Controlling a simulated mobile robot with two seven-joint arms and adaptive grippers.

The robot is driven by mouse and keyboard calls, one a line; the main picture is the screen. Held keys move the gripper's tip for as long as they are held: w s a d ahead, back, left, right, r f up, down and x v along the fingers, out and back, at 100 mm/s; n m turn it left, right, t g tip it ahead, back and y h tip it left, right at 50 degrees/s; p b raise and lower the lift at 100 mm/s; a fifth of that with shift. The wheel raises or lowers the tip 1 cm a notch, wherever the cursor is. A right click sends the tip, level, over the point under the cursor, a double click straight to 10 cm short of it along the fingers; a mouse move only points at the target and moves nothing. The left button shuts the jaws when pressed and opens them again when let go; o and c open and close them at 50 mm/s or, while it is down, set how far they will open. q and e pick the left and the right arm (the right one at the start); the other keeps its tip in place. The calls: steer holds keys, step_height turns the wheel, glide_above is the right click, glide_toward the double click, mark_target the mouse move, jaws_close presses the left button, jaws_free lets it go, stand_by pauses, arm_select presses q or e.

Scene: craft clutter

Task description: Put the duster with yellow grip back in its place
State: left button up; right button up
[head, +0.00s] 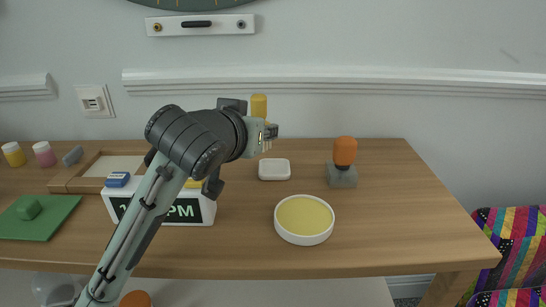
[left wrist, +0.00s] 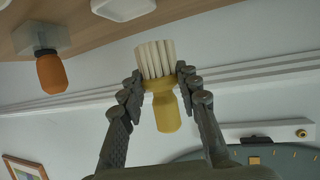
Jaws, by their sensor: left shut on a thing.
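The duster with yellow grip (head: 259,106) is held above the back of the table, grip up and pale bristles down. It also shows in the left wrist view (left wrist: 166,111), where the picture is inverted and the bristles point toward the table. My left gripper (head: 266,132) is shut on it near where grip meets bristles; both fingers (left wrist: 160,84) flank it in the left wrist view. The duster appears clear of the tabletop. An orange-gripped tool (head: 345,151) stands upright in a grey block (head: 342,177) to the right. My right gripper is not in view.
A small white dish (head: 274,169) and a round white bowl with yellow inside (head: 304,220) stand on the wooden table (head: 400,215). A white digital clock (head: 188,210), partly hidden by my arm, a wooden frame (head: 80,178) and a green mat (head: 40,225) are left. The table's right side is clear.

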arm_select(q)
steer(key=d+f, duration=0.1)
steer(key=d, duration=0.1)
steer(key=shift+w+d+f, duration=0.35)
steer(key=shift+w+d, duration=0.05)
steer(key=shift+f, duration=0.3)
step_height(320, 180, down, 3)
steer(key=shift+f+b, duration=0.2)
steer(key=shift+b, duration=0.25)
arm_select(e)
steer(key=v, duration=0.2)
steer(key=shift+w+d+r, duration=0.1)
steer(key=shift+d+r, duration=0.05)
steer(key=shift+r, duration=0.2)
arm_select(q)
steer(key=shift+f, duration=0.1)
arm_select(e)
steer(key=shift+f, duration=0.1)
arm_select(q)
steer(key=o, duration=0.7)
steer(key=shift+f, duration=0.15)
steer(key=o, duration=0.5)
steer(key=shift+c, duration=0.2)
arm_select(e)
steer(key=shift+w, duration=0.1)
